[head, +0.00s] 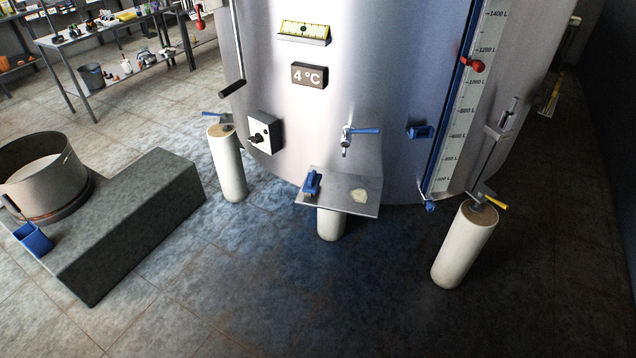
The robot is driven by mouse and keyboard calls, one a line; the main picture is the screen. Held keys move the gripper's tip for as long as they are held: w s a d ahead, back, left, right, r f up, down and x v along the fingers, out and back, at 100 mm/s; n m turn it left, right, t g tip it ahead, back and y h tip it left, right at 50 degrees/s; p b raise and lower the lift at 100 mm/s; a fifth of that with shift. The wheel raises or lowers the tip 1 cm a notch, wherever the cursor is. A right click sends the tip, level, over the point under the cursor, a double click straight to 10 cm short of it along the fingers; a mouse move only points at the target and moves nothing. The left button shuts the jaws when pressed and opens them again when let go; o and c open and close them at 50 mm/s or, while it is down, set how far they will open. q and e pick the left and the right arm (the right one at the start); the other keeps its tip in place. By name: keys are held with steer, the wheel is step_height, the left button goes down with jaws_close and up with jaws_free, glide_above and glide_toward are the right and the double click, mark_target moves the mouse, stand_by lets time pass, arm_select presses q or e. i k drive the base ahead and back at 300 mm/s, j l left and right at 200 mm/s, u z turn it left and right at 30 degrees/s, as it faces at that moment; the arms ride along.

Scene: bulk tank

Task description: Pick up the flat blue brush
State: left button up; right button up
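A small blue brush-like object (312,183) sits at the left end of the small metal shelf (335,198) on the front of the steel tank. It looks like a blue block; its bristles are too small to make out clearly. A pale yellowish patch lies on the same shelf to the right. Neither of my grippers is in view, so nothing is seen touching the brush.
The steel tank (360,70) stands on several pale legs, with a blue-handled tap (347,138) above the shelf. A grey stone block (135,215), a round vat (40,178) and a blue container (33,238) are at left. The tiled floor in front is clear.

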mark_target(311, 184)
steer(key=i+z, duration=0.3)
steer(key=i, duration=1.05)
